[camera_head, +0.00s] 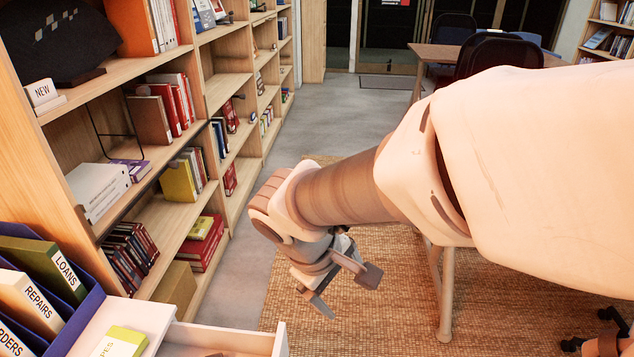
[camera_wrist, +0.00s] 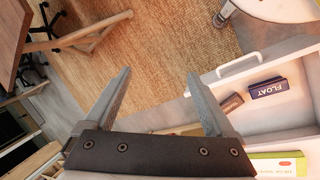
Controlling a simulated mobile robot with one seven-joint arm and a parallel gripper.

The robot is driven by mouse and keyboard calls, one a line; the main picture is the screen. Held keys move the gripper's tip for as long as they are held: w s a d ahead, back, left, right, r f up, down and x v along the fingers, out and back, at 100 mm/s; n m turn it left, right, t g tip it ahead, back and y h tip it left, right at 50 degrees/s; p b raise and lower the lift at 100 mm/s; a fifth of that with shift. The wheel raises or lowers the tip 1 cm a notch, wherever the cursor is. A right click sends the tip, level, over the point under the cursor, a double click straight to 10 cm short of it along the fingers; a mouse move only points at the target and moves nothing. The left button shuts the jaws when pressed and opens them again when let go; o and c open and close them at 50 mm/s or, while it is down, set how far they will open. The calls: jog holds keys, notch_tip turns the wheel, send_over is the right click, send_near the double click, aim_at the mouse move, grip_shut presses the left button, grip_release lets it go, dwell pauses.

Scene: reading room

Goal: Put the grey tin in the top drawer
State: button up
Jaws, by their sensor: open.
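An open white drawer (camera_head: 232,329) shows at the bottom of the head view. In the wrist view the drawer (camera_wrist: 222,79) is at the right, with a pale handle (camera_wrist: 238,65) on its front. Inside it lie a dark blue box marked FLOAT (camera_wrist: 274,88) and a small grey-brown block (camera_wrist: 231,103). I cannot tell whether either is the grey tin; no other grey tin is plain in view. My gripper (camera_head: 346,290) is open and empty, above the floor just beyond the drawer front. Its two fingers (camera_wrist: 159,76) stand wide apart in the wrist view.
A yellow-green box (camera_head: 122,342) lies on the white top beside a blue file holder (camera_head: 88,310). A tall wooden bookcase (camera_head: 205,85) lines the left. A woven rug (camera_head: 390,315) covers the floor. A wooden table (camera_head: 436,54) and chairs stand at the back right.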

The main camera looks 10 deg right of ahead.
jog(key=s+d+r+m+t+y, duration=0.2)
jog(key=s+r+m+t+y, duration=0.1)
jog(key=r+m, duration=0.4)
notch_tip(320, 180, up, 2)
jog(key=s+y, duration=0.1)
jog(key=s, duration=0.1)
jog(key=shift+s+d+t, duration=0.3)
jog(key=shift+s, duration=0.1)
notch_tip(320, 180, up, 21)
jog(key=p, duration=2.1)
